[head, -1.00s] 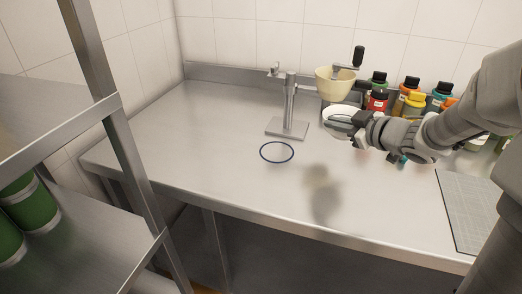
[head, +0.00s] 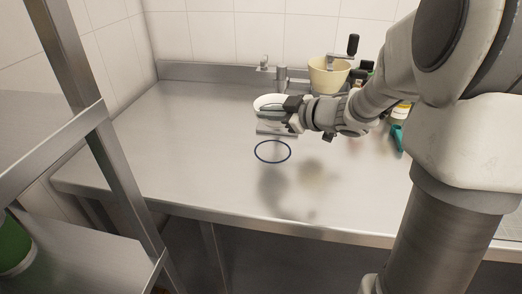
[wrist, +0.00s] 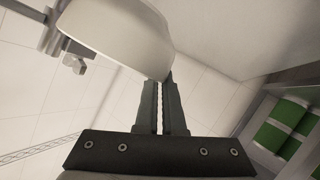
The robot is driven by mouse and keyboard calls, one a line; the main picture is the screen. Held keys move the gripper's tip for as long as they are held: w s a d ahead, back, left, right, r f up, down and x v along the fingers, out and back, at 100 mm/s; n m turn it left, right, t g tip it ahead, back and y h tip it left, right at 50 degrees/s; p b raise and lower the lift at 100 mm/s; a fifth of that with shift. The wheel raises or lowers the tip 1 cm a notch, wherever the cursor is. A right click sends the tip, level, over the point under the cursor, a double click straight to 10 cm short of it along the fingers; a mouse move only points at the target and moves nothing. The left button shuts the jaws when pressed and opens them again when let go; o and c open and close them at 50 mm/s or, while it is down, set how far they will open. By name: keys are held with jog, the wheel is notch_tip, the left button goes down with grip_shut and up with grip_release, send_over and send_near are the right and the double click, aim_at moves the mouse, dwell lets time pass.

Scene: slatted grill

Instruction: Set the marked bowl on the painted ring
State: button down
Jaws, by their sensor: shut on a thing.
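The bowl (head: 267,102) is white, with a green-grey band on its side. My gripper (head: 290,113) is shut on the bowl's right side and holds it above the counter. In the wrist view the bowl (wrist: 115,30) shows as a pale curved wall at the tips of my closed fingers (wrist: 162,95). The painted ring (head: 272,152) is a thin dark blue outline on the steel counter. It is empty and lies below and slightly in front of the bowl in the head view. Any mark on the bowl is not clear.
A metal stand (head: 281,78) rises behind the bowl, partly hidden. A cream bowl-shaped vessel with a crank (head: 328,74) stands to its right. My arm hides most of the bottles. A shelf (head: 85,122) stands at left. The counter (head: 180,130) left of the ring is clear.

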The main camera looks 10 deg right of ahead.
jog(key=f+b, duration=0.1)
jog(key=f, duration=0.2)
jog(key=f+b, duration=0.2)
jog(key=f, duration=0.1)
jog(key=f+b, duration=0.1)
jog(key=f, duration=0.3)
jog(key=shift+w+a+f, duration=0.1)
jog(key=shift+a, duration=0.2)
jog(key=c, duration=1.5)
grip_release()
jog(key=shift+f, duration=0.15)
jog(key=o, duration=0.5)
